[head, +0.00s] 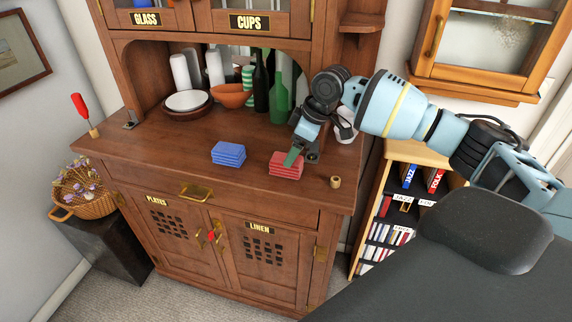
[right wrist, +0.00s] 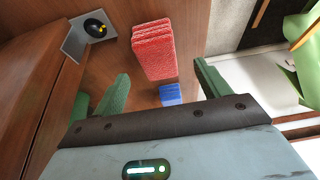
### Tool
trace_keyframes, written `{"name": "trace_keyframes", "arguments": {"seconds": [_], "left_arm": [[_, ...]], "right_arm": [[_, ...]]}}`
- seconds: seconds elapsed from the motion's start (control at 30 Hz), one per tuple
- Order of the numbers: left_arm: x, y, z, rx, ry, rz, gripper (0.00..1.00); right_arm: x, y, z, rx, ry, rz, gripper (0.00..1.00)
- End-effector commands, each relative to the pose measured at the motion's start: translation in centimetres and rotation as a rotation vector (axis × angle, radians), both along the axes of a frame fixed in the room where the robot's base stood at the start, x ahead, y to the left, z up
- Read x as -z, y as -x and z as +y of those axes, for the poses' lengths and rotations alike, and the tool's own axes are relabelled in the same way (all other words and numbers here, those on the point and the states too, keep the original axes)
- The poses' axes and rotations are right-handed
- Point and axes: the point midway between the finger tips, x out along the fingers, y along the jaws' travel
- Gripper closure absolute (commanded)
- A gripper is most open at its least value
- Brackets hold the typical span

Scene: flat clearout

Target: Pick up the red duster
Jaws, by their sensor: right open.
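The red duster (head: 286,165) looks like a folded, ribbed red cloth. It lies flat on the wooden dresser top, near the front edge right of centre. My right gripper (head: 299,156) is over its back right part in the head view, with one green finger overlapping it in the picture. In the right wrist view the red duster (right wrist: 153,50) shows ahead, between and beyond the open fingers of my right gripper (right wrist: 163,70), with nothing held. Contact cannot be told. My left gripper is not in view.
A similar blue folded cloth (head: 228,154) lies left of the red one. A small wooden cylinder (head: 335,182) stands at the right front edge. Bottles (head: 278,100), an orange bowl (head: 233,95) and plates (head: 187,101) stand behind. A red-topped item (head: 82,112) stands far left.

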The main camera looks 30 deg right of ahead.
Motion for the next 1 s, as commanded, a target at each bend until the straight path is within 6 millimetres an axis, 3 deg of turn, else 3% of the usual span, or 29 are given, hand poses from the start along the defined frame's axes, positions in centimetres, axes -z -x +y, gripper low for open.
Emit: {"name": "trace_keyframes", "arguments": {"seconds": [0.27,0.6,0.9,1.0], "left_arm": [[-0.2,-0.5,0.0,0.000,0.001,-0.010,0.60],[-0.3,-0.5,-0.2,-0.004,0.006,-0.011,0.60],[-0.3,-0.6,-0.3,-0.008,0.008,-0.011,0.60],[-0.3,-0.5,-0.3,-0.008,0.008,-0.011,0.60]], "right_arm": [[1.2,-0.4,0.3,0.000,0.000,0.000,0.25],[5.1,-1.7,1.3,0.000,0.001,0.001,0.25],[5.4,-1.8,1.4,0.000,0.001,-0.001,0.25],[5.4,-1.8,1.4,0.000,0.001,-0.001,0.38]]}}
